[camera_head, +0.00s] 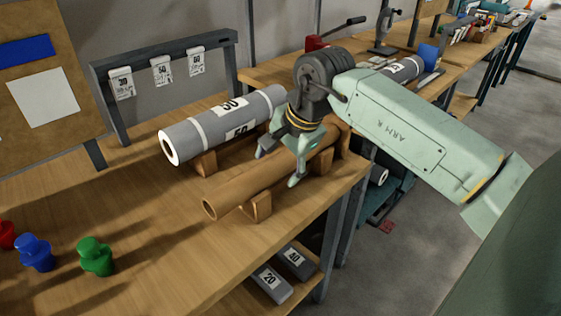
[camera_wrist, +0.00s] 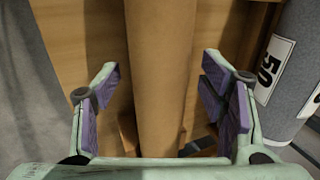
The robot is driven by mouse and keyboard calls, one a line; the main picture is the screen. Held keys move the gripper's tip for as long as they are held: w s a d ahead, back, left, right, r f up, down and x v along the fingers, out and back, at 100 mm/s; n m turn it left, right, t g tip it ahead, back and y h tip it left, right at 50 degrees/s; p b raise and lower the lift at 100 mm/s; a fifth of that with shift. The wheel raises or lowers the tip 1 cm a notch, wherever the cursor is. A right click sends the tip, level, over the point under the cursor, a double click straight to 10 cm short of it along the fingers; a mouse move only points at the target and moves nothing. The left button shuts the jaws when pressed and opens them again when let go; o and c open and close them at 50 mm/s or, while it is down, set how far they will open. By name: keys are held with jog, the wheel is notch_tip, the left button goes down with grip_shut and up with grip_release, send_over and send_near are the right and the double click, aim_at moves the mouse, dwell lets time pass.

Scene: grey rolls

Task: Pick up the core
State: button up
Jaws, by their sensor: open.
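The core looks to be the long brown cardboard tube (camera_head: 237,185), lying on wooden cradles on the workbench. My gripper (camera_head: 278,166) points down over the middle of the tube with its jaws open. In the wrist view the tube (camera_wrist: 160,60) runs up the picture between my two fingers (camera_wrist: 160,85). A gap shows on each side, so neither finger appears to touch it. In the head view one finger is on the far side of the tube and one on the near side. My gripper hides part of the tube there.
A grey roll (camera_head: 215,128) labelled 50 lies parallel behind the tube, close to my far finger; it also shows in the wrist view (camera_wrist: 295,75). Red, blue (camera_head: 35,252) and green (camera_head: 95,256) knobs stand at the left. The bench's front edge (camera_head: 300,232) is near.

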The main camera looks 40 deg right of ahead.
jog(key=shift+c, duration=0.2)
jog(key=c, duration=1.3)
jog(key=shift+r, duration=0.15)
